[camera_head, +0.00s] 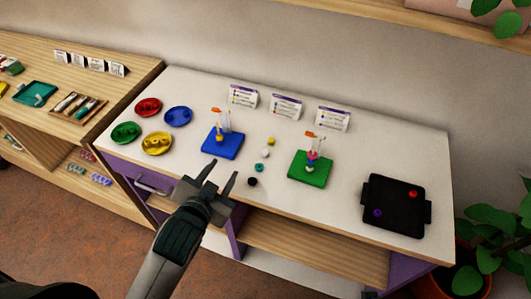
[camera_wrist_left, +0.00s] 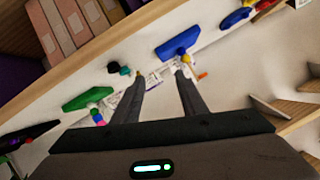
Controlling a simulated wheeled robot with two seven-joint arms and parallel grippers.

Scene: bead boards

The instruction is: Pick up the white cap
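The small white cap (camera_head: 265,153) stands on the white table between the blue board (camera_head: 222,147) and the green board (camera_head: 306,168). It is in a loose row with a yellow cap (camera_head: 271,141), a teal cap (camera_head: 259,167) and a black cap (camera_head: 252,182). My left gripper (camera_head: 223,170) is open and empty, in front of the blue board and left of the white cap in the picture. In the left wrist view its fingers (camera_wrist_left: 158,75) are spread; I cannot make out the white cap clearly there. My right gripper is not in view.
Both boards carry upright clear rods with orange tops and beads. Red (camera_head: 148,107), blue (camera_head: 178,115), green (camera_head: 126,132) and yellow (camera_head: 157,143) dishes stand at left. A black tray (camera_head: 396,205) is at right. Three cards (camera_head: 286,106) stand along the back.

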